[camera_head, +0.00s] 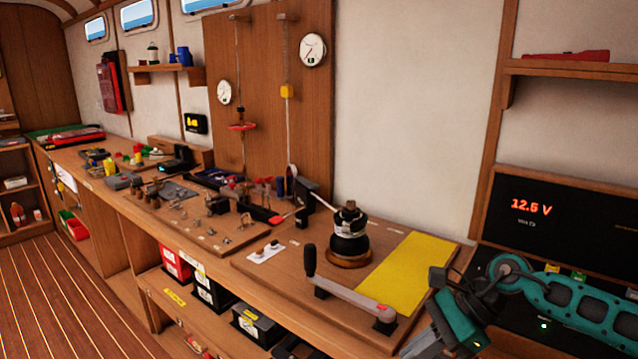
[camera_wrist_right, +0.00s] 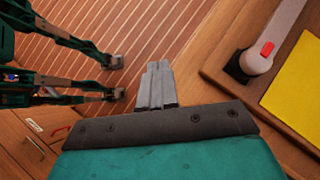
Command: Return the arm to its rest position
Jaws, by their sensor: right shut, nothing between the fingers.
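My right arm comes in at the lower right of the head view, its teal links bent over the bench edge. Its gripper shows in the right wrist view (camera_wrist_right: 155,85) with the grey fingers together and nothing between them, over the striped wooden floor. At the left of the right wrist view my left gripper (camera_wrist_right: 116,77) shows two separate fingers with an empty gap between them. Its arm is mostly cut off by the picture edge.
A wooden board (camera_head: 258,270) carries a winch (camera_head: 350,235), a crank handle (camera_head: 345,295) and a yellow pad (camera_head: 406,272). Small parts crowd the bench to the left. A black panel reading 12.5 V (camera_head: 560,220) stands behind my right arm. The floor (camera_head: 60,295) looks clear.

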